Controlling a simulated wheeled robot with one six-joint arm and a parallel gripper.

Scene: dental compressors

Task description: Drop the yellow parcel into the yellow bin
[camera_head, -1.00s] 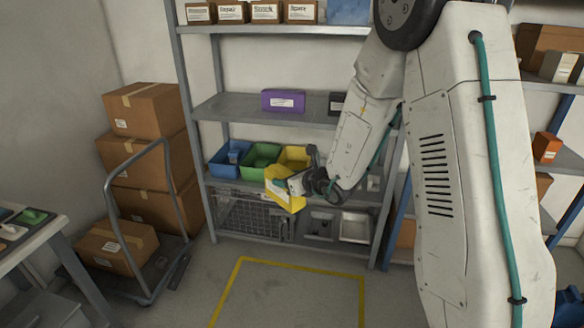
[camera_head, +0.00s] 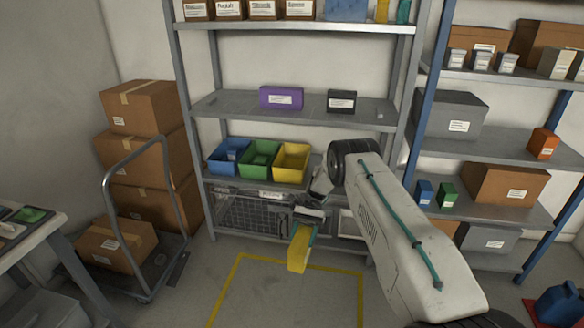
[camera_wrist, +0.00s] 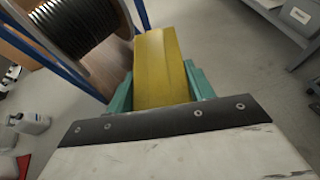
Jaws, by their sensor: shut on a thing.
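The yellow parcel (camera_head: 299,249) hangs in my gripper (camera_head: 307,231) in front of the shelf, lower than the bins and over the yellow floor marking. In the wrist view the parcel (camera_wrist: 161,68) lies between the two teal fingers of my gripper (camera_wrist: 160,88), which are shut on it. The yellow bin (camera_head: 291,163) stands on the middle shelf, the rightmost of three bins in a row. Its open top faces up, and the part of its inside that shows looks empty. The parcel is below the bin and apart from it.
A green bin (camera_head: 260,160) and a blue bin (camera_head: 230,157) stand left of the yellow one. A purple box (camera_head: 281,98) and a black box (camera_head: 341,101) sit on the shelf above. A cart (camera_head: 150,275) with cartons is at left. A cable spool (camera_wrist: 75,30) shows in the wrist view.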

